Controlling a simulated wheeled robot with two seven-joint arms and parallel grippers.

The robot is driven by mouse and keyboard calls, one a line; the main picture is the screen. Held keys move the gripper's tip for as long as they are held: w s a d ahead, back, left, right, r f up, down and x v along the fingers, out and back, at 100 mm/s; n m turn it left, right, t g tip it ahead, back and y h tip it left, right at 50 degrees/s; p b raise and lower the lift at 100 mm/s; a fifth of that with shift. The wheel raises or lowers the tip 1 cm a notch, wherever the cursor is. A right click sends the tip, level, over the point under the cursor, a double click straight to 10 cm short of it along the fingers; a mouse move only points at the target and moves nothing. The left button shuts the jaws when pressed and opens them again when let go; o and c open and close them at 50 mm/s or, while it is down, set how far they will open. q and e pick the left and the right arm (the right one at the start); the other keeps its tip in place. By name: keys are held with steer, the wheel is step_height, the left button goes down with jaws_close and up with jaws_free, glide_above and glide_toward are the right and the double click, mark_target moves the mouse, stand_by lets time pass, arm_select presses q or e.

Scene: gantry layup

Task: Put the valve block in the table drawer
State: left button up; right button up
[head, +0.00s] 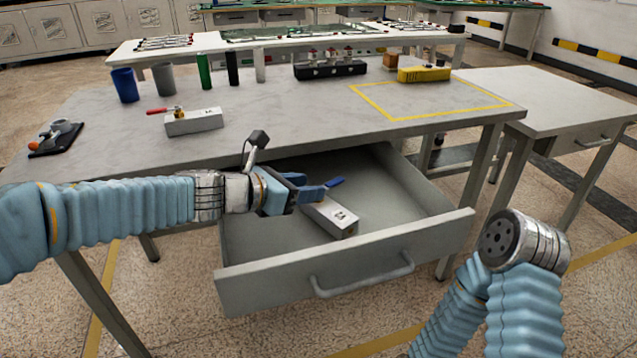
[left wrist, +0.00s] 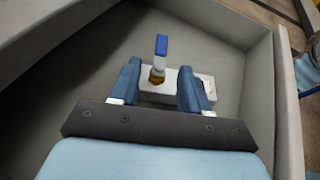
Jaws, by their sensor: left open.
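A pale grey valve block (head: 340,219) with a blue lever (head: 335,182) lies in the open table drawer (head: 400,246). A second valve block (head: 195,122) with a red lever lies on the tabletop. My right arm shows at lower right, but no right gripper fingers are visible.
The worktable (head: 300,112) holds cups and cylinders at back left, a black fixture (head: 330,70), a yellow block (head: 424,74) and a yellow-taped area (head: 430,101) at right. The drawer's front wall and handle (head: 365,280) stick out toward me. A side table (head: 545,95) stands at right.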

arm_select(q)
steer(key=p+v, duration=0.1)
steer(key=v, duration=0.6)
stand_by(1.1)
